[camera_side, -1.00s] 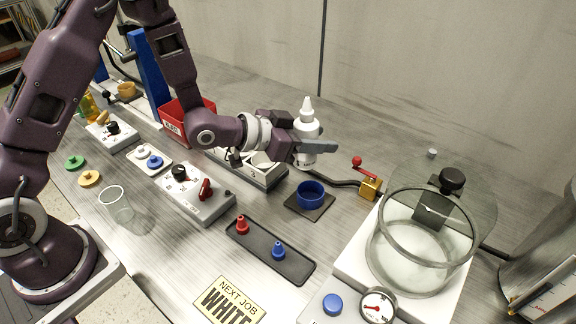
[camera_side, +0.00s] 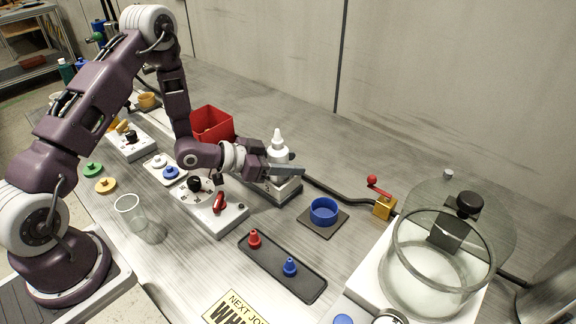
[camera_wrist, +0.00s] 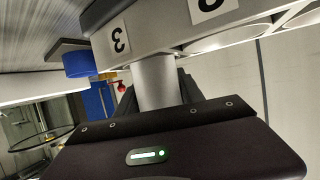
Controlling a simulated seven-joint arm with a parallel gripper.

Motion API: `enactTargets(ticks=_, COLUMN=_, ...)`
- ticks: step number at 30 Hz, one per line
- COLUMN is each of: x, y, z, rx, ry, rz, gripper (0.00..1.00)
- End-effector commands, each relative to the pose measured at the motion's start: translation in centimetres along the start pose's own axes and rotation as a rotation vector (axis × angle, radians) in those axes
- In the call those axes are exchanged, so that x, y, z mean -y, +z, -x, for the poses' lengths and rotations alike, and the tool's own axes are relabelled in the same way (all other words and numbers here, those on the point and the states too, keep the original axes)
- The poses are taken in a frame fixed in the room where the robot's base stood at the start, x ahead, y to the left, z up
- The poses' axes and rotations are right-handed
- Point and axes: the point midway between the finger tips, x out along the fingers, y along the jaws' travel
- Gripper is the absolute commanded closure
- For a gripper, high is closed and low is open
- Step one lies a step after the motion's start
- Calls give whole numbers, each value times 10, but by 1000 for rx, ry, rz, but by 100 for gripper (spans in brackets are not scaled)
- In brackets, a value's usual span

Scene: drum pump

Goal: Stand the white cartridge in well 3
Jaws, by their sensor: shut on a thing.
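The white cartridge (camera_side: 278,152), a bottle with a pointed nozzle, stands upright in my gripper (camera_side: 284,165) in the side view. The jaws are shut around its body. It is above the right end of the grey well block (camera_side: 286,190), which my gripper and arm partly cover. In the wrist view the cartridge (camera_wrist: 157,82) shows as a pale cylinder between the dark fingers. Its far end meets the block (camera_wrist: 160,32) beside the label 3 (camera_wrist: 118,39), seen upside down. The well mouth is hidden, so I cannot tell whether the cartridge's base is inside it.
A blue cup (camera_side: 323,210) on a dark pad stands right of the block, near a red-knobbed brass valve (camera_side: 383,206). A switch box (camera_side: 212,208) and a black tray (camera_side: 282,268) with red and blue nozzles lie in front. A red bin (camera_side: 211,124) is behind. A glass chamber (camera_side: 437,255) stands right.

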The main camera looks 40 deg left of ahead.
Motion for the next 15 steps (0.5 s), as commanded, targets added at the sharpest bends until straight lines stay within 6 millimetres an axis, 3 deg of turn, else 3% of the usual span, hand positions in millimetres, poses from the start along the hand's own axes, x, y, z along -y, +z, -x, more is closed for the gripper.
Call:
enactTargets(ticks=13, x=0, y=10, z=-4, rx=-1, ry=0, rz=0, gripper=100)
enactTargets(ticks=14, x=0, y=10, z=-4, rx=0, ry=0, rz=0, gripper=52)
enactTargets(ticks=15, x=0, y=10, z=-4, rx=0, ry=0, rz=0, gripper=44)
